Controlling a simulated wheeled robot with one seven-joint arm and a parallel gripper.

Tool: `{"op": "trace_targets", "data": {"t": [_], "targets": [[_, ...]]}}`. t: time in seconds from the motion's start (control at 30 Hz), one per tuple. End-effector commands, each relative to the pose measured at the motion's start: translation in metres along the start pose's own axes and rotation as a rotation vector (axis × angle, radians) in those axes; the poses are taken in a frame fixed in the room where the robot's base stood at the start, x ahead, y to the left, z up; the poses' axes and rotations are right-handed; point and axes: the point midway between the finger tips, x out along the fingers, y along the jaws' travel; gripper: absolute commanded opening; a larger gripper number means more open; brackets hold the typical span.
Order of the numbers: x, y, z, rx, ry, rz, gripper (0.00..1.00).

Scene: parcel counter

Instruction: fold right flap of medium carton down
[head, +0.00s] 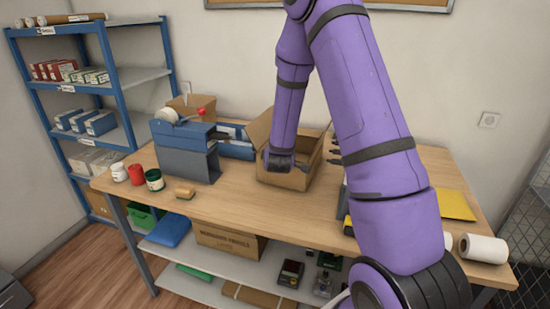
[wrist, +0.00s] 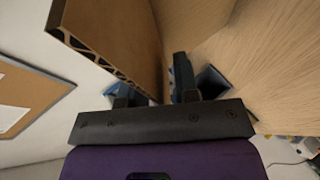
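The medium carton (head: 284,180) is a brown box on the table, open at the top, with a flap raised at its back left (head: 260,128).
A grey-blue machine (head: 186,150) stands left of the carton on the table (head: 235,195). Several small jars (head: 136,174) stand at the left edge. A yellow envelope (head: 455,205) and a white roll (head: 484,248) lie at the right. Bare tabletop lies before the carton.

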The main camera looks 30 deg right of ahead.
Motion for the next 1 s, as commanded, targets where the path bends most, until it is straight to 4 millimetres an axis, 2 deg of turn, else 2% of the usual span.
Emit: {"op": "trace_targets", "data": {"t": [0.17, 0.2, 0.3, 0.73, 1.0], "targets": [[0.0, 0.0, 0.0, 0.0, 0.0, 0.0, 0.29], [0.0, 0.0, 0.0, 0.0, 0.0, 0.0, 0.2], [0.0, 0.0, 0.0, 0.0, 0.0, 0.0, 0.0], [-0.001, 0.002, 0.0, 0.01, 0.001, -0.025, 0.0], [0.0, 0.01, -0.001, 0.063, 0.001, -0.152, 0.0]]}}
